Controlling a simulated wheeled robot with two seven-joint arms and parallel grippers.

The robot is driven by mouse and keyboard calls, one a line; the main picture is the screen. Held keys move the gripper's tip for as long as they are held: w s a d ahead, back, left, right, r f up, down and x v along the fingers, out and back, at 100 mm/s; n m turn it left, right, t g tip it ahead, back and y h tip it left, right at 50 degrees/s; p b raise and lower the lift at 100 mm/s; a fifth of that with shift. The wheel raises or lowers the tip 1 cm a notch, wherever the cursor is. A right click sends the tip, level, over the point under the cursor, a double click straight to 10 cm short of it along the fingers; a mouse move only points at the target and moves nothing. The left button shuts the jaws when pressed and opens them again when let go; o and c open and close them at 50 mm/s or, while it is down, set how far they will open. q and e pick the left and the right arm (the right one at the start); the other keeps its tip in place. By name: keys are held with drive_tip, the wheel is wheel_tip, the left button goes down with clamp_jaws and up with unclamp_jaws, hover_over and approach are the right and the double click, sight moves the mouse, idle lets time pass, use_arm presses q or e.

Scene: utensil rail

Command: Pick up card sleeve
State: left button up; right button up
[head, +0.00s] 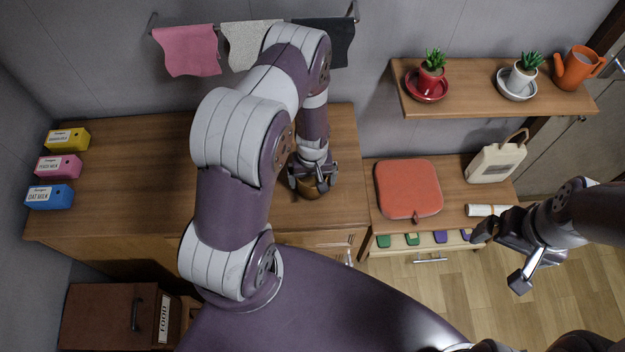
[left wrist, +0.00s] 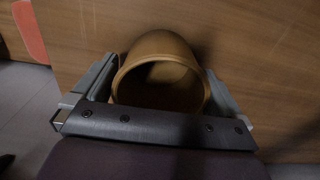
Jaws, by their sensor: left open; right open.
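The card sleeve (left wrist: 165,60), a tan-brown hollow tapered tube with an open round end, stands between the fingers of my left gripper (left wrist: 160,90) in the left wrist view. The fingers are open, one on each side of it; whether they touch it I cannot tell. In the head view the card sleeve (head: 312,192) is a small brown shape on the wooden counter, mostly hidden under my left gripper (head: 308,178). My right gripper (head: 502,256) is open and empty, at the right above the floor and near the lower cabinet.
Yellow, pink and blue cartons (head: 54,167) stand at the counter's left end. Cloths (head: 188,50) hang on the wall rail. A shelf (head: 465,100) holds potted plants and an orange jug.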

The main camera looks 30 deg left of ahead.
use_arm(q)
drive_tip(key=shift+w+a+f, duration=0.1)
drive_tip(key=shift+a, duration=0.05)
drive_tip(key=c, duration=1)
drive_tip(key=shift+o, duration=0.2)
drive_tip(key=shift+d, duration=0.2)
drive_tip(key=shift+a, duration=0.1)
